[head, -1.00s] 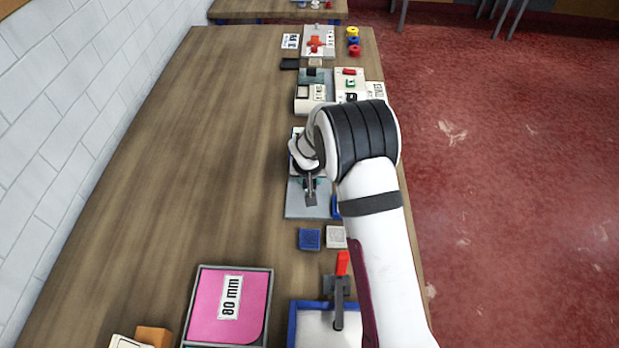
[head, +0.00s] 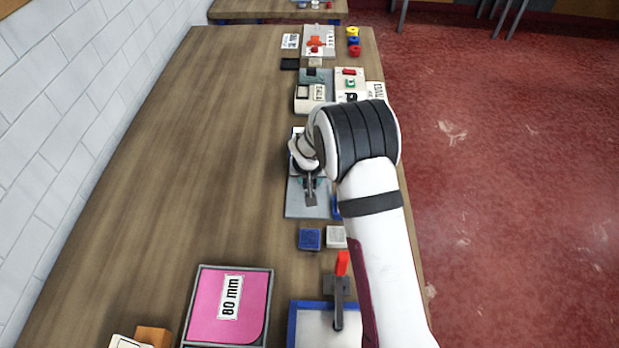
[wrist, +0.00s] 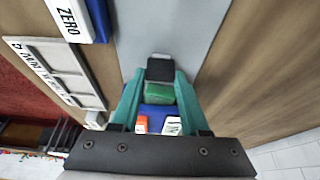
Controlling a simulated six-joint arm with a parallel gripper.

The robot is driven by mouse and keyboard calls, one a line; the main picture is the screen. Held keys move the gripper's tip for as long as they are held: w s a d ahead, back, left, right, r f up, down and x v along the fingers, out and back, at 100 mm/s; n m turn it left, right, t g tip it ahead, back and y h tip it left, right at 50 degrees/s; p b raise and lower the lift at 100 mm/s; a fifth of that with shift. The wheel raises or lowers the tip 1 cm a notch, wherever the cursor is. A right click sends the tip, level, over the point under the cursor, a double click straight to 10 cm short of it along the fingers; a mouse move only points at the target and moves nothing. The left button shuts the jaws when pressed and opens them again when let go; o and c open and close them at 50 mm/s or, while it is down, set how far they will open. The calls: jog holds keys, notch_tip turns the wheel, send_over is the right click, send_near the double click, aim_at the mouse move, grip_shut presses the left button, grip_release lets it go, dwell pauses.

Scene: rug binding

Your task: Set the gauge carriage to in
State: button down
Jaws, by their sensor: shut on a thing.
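My gripper (wrist: 158,92) has teal fingers, which are closed on a green block (wrist: 160,93) that looks to be the gauge carriage. A black piece (wrist: 159,69) sits just beyond the block, and a blue part (wrist: 156,111) lies below it. A red label (wrist: 141,124) and a white label (wrist: 171,126) show between the finger bases; their words are too small to read. In the head view my gripper (head: 310,188) is low over the grey plate (head: 294,207). My arm and wrist hide much of the fixture there, so the carriage cannot be made out.
A white and blue box marked ZERO (wrist: 70,18) stands left of the plate in the wrist view. In the head view a blue block (head: 309,239) and a grey block (head: 336,237) lie in front. A pink 80 mm pad (head: 205,310) is nearer.

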dwell(0.4)
jog(key=shift+w, duration=1.75)
jog(key=shift+r, duration=0.1)
jog(key=shift+c, duration=2)
grip_release()
jog(key=v, duration=1.5)
jog(key=shift+s+r, duration=0.25)
jog(key=shift+r, duration=0.05)
